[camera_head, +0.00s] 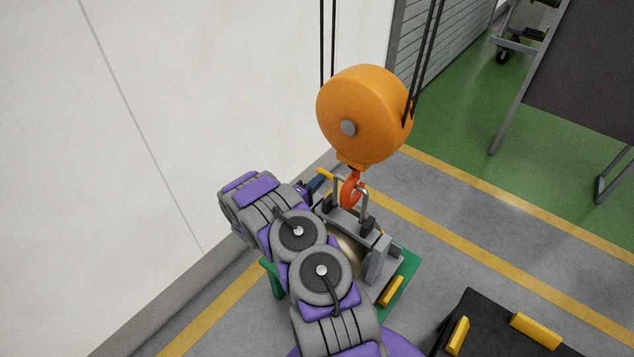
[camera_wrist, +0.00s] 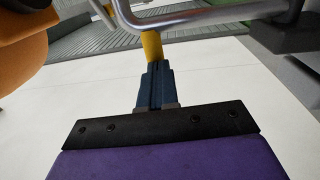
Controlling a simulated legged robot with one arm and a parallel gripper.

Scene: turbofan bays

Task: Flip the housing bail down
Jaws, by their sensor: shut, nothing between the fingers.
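The housing (camera_head: 378,258) is a grey frame around a tan round body on a green base, partly hidden behind my arm. Its bail (camera_head: 365,196), a grey metal loop, stands upright on top. An orange-red hook (camera_head: 350,190) hangs at the loop; I cannot tell whether it passes through it. My gripper (camera_head: 325,174) is shut and empty, its yellow tips just left of the bail. In the wrist view my gripper (camera_wrist: 152,46) points up the picture, and the bail's bar (camera_wrist: 200,18) crosses near the tips. Contact cannot be told.
An orange hoist block (camera_head: 362,115) hangs on dark cables right above the bail. A white wall (camera_head: 150,150) stands close on the left. A black surface with yellow blocks (camera_head: 500,330) is at lower right. Grey floor (camera_head: 470,240) is open to the right.

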